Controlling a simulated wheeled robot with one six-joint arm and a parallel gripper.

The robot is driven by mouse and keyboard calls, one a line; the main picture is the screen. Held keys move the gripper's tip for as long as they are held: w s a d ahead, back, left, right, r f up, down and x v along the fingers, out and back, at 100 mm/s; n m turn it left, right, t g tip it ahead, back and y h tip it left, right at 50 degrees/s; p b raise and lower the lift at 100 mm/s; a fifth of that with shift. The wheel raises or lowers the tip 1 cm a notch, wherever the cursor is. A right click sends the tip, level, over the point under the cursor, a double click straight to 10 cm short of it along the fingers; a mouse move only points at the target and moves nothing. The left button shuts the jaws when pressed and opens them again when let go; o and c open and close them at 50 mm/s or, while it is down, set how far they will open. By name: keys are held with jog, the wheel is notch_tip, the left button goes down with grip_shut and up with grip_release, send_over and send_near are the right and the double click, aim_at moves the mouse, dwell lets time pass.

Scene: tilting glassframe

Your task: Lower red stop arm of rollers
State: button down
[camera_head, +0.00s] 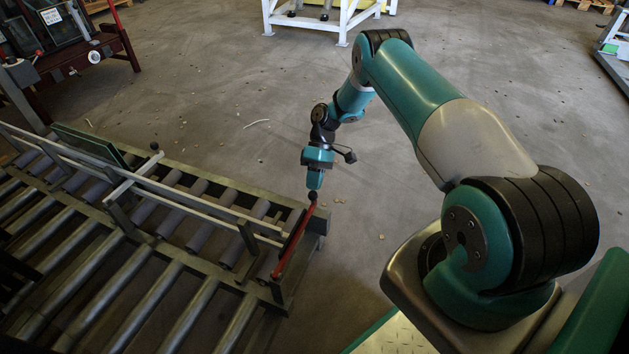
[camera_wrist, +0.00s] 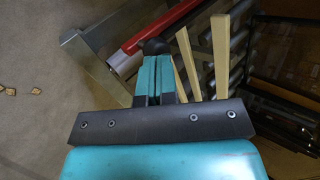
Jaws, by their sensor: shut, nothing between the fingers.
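The red stop arm (camera_head: 294,241) is a slim red bar at the right end of the roller conveyor, with a black ball knob (camera_head: 312,196) on its end near my gripper. In the head view it runs slantwise across the conveyor's end. My gripper (camera_head: 314,187) points down right at the knob. In the wrist view my gripper's teal fingers (camera_wrist: 154,64) are shut and empty, with their tips at the knob (camera_wrist: 155,46); I cannot tell whether they touch it. The red stop arm (camera_wrist: 172,24) extends beyond it. The fingers hide part of the knob's near side.
The roller conveyor (camera_head: 195,239) fills the lower left, with pale rails and a glass pane (camera_head: 88,145) standing on it. A dark red machine frame (camera_head: 118,45) is at upper left, and a white stand (camera_head: 325,20) is at the back. Open floor lies behind my arm.

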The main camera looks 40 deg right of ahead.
notch_tip(320, 180, up, 19)
jog(key=p, duration=0.6)
jog(key=shift+w+d+r, duration=0.15)
jog(key=shift+d, duration=0.05)
